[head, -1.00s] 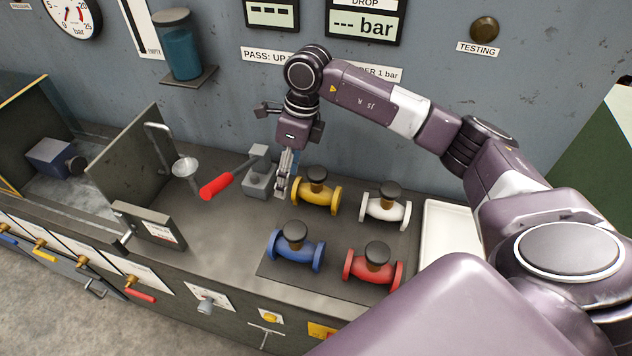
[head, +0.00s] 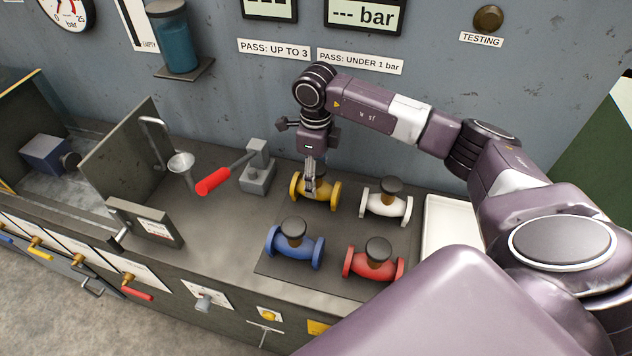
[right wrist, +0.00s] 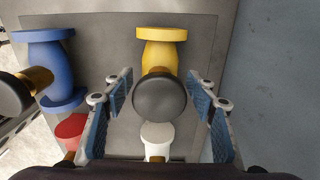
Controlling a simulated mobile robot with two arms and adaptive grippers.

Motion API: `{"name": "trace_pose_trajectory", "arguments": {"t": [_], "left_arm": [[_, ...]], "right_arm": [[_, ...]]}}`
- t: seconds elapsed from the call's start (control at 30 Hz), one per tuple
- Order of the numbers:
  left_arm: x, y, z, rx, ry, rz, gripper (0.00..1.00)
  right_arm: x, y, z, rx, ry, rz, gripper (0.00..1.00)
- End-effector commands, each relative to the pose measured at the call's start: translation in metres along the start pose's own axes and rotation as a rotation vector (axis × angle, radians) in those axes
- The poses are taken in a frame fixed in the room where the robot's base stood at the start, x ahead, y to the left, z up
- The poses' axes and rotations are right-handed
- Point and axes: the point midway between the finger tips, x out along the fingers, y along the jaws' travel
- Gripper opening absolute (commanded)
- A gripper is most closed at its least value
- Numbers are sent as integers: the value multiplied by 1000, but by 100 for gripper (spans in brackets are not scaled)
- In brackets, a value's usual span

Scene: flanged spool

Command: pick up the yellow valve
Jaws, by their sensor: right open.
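The yellow valve (head: 327,192) stands at the back left of the dark mat, its black knob partly hidden behind my right gripper in the head view. My right gripper (head: 310,188) points down over it. In the right wrist view the yellow valve (right wrist: 162,55) lies between the two open blue-padded fingers (right wrist: 160,105), with its black knob (right wrist: 160,97) in the gap. I see clear space between the knob and each finger. My left gripper is not in view.
On the mat (head: 335,232) stand a white valve (head: 385,207), a blue valve (head: 295,247) and a red valve (head: 373,264). A grey block with a red-handled lever (head: 213,181) is left of the yellow valve. A white tray (head: 447,235) is at the right.

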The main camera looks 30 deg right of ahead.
Motion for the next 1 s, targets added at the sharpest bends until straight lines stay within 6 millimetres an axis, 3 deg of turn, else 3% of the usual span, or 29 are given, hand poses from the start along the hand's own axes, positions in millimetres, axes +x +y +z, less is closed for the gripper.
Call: {"name": "trace_pose_trajectory", "arguments": {"t": [0.03, 0.2, 0.43, 0.9, 1.0], "left_arm": [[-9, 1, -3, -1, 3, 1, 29], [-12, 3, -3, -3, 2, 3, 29], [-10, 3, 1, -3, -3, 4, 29], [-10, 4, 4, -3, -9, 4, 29], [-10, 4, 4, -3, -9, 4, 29]], "right_arm": [[5, 2, -1, 0, 3, 5, 52], [23, 1, 0, -1, 0, 2, 52], [25, 0, 0, -1, -2, 0, 52], [25, 0, 0, -1, -2, 0, 2], [25, 0, 0, -1, -2, 0, 0]]}}
